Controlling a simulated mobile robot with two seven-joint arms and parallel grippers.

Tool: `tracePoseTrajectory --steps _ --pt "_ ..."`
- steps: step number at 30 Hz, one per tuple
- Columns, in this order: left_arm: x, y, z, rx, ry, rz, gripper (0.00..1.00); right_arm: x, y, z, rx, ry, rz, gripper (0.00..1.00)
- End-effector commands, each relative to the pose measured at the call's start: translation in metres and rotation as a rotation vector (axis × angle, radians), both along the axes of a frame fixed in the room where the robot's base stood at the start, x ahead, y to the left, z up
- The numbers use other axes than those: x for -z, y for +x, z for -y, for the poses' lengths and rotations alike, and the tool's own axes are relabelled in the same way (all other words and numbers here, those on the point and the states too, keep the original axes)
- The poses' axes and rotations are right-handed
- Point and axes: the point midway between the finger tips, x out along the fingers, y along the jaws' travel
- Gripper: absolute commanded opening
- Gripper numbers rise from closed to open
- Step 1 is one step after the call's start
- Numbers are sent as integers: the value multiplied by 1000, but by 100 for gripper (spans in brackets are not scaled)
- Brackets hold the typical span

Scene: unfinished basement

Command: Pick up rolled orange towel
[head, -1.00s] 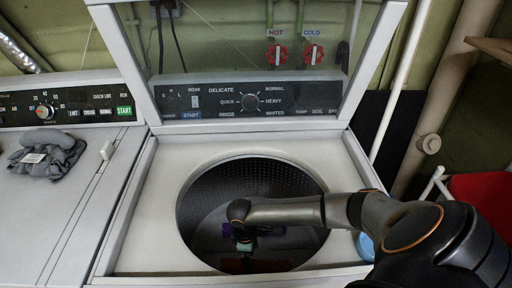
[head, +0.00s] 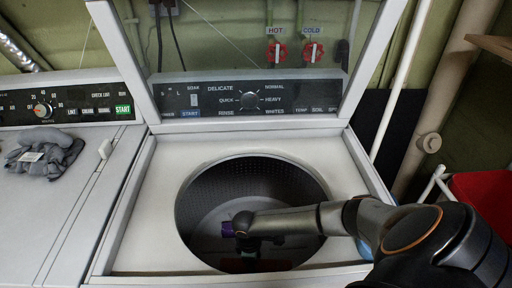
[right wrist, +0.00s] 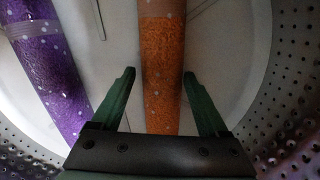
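The rolled orange towel (right wrist: 161,60) lies in the washer drum and runs up the middle of the right wrist view. My right gripper (right wrist: 158,74) is open, with its green fingers on either side of the towel in that view and gaps to both. I cannot tell how far the fingertips are above it. In the head view my right gripper (head: 249,247) is down inside the drum, dark and small. A dark reddish shape shows low in the drum there; I cannot tell whether it is the towel. My left gripper is out of view.
A purple speckled roll (right wrist: 50,70) lies left of the orange towel. The perforated drum wall (right wrist: 291,110) curves close on both sides. The washer lid (head: 250,45) stands open behind. A grey cloth (head: 44,152) lies on the machine at left.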

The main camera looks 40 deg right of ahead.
Motion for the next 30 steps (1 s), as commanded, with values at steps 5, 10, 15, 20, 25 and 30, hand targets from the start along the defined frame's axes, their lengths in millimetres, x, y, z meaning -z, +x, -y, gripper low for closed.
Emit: tracePoseTrajectory --steps 5,10,15,20,25,30 --pt "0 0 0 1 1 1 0 0 0 0 0 0 0 53" --pt "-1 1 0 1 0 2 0 0 0 0 0 0 0 34" --pt "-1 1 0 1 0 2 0 0 0 0 1 0 0 15" --pt "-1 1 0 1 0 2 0 -1 0 0 1 1 1 15" --pt "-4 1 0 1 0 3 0 -12 1 0 1 1 3 15" --pt "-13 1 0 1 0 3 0 -45 1 1 0 2 4 15"
